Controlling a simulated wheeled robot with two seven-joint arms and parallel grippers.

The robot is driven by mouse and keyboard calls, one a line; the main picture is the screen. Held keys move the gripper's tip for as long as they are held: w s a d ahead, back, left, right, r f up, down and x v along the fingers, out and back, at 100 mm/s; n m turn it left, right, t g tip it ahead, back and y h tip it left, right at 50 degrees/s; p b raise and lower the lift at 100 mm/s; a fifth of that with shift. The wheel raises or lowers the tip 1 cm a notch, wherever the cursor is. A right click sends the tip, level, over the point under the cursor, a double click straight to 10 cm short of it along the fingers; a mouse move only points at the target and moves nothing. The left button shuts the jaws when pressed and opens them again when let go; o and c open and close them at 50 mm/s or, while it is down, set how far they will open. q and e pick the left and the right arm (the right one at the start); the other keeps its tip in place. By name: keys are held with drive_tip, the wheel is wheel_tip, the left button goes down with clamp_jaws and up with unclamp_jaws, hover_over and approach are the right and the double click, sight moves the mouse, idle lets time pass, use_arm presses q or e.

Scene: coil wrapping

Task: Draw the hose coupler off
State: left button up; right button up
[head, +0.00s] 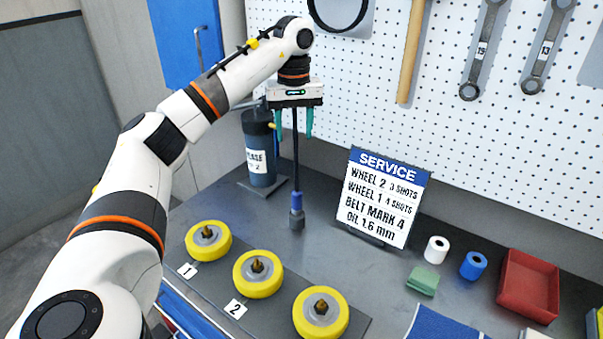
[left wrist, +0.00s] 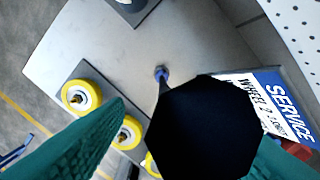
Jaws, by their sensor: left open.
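The hose coupler (head: 296,218) is a dark grey cylinder with a blue collar, upright at the lower end of a straight black hose (head: 296,160). It is apart from the wheels; I cannot tell whether it touches the bench. My left gripper (head: 294,127) points down high above it, its teal fingers open on either side of the hose's upper part. In the left wrist view the coupler (left wrist: 161,74) shows small beyond a large black octagonal shape, which hides much of the space between the fingers. My right gripper is not in view.
Three yellow wheels (head: 208,240) with brass fittings lie in a row at the front. A grease canister (head: 261,150) stands behind left of the hose. A service sign (head: 382,195), white and blue rolls, a green block and a red tray (head: 528,286) are to the right.

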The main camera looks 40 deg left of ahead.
use_arm(q)
drive_tip(key=b, duration=0.6)
hover_over(297, 191)
wheel_tip(297, 191, down, 8)
drive_tip(key=shift+f, duration=0.15)
wheel_tip(297, 191, down, 12)
drive_tip(key=shift+r, duration=0.15)
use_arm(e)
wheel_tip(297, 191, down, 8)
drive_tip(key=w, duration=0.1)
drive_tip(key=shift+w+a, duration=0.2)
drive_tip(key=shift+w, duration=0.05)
